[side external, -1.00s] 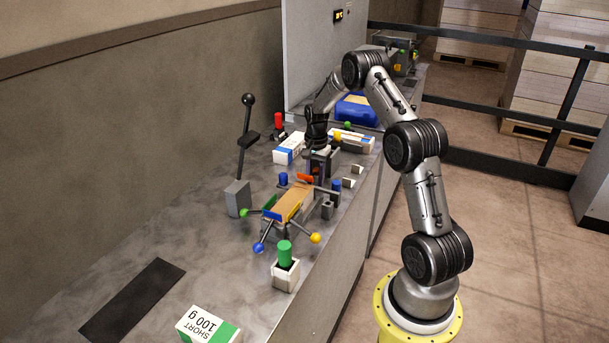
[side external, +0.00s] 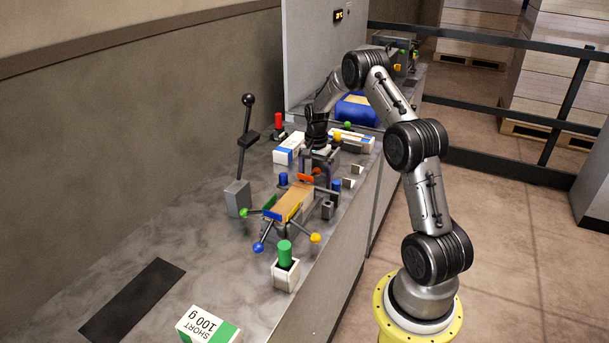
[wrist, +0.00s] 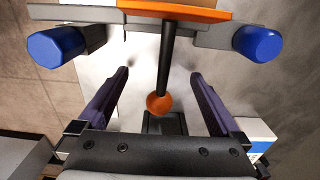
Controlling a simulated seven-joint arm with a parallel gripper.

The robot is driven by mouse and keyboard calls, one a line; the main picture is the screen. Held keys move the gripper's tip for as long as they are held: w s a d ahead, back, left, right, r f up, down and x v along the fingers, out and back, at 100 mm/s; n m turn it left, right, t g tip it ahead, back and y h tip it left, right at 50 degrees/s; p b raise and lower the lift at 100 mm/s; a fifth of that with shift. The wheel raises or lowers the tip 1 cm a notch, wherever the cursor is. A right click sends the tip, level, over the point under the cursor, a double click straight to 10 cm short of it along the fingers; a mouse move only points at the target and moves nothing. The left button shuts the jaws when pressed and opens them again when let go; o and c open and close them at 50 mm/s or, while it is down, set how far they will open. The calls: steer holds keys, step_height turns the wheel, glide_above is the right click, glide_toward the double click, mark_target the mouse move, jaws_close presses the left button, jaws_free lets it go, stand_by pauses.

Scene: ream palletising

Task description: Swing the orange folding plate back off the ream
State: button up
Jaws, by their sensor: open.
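The orange folding plate (wrist: 190,11) crosses the top of the wrist view, and its upper edge runs out of frame. In the side view the orange plate (side external: 306,178) shows at the far end of the tan-topped ream (side external: 292,202). A black rod runs from the plate to an orange ball (wrist: 160,103). My gripper (wrist: 160,76) is open, with one purple finger on each side of the rod and ball. Gaps show between the fingers and the rod. My gripper also shows in the side view (side external: 320,165), over the far end of the fixture, where its fingertips are hard to make out.
Blue knobs (wrist: 56,46) (wrist: 258,42) flank the plate. Green, blue and yellow ball handles (side external: 245,212) (side external: 258,247) (side external: 315,238) stick out around the ream. A green-topped post (side external: 285,255) and a tall black lever (side external: 243,145) stand nearby. The bench front left is mostly clear.

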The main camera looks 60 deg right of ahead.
mark_target(315, 171)
steer(key=shift+r, duration=3.5)
steer(key=shift+r, duration=0.1)
steer(key=s+a+r+n+t+h, duration=0.15)
steer(key=a+r+n, duration=0.25)
steer(key=a+r, duration=0.6)
steer(key=s+a+r+n+t+y, duration=0.1)
steer(key=s+a+r+n, duration=0.2)
steer(key=a+r+n, duration=0.55)
steer(key=s+a+f+n+t, duration=0.1)
steer(key=s+a+n+t, duration=0.2)
steer(key=s+a, duration=1.2)
steer(key=shift+s+a+n, duration=0.25)
steer(key=shift+s+n, duration=0.55)
steer(key=shift+n, duration=0.45)
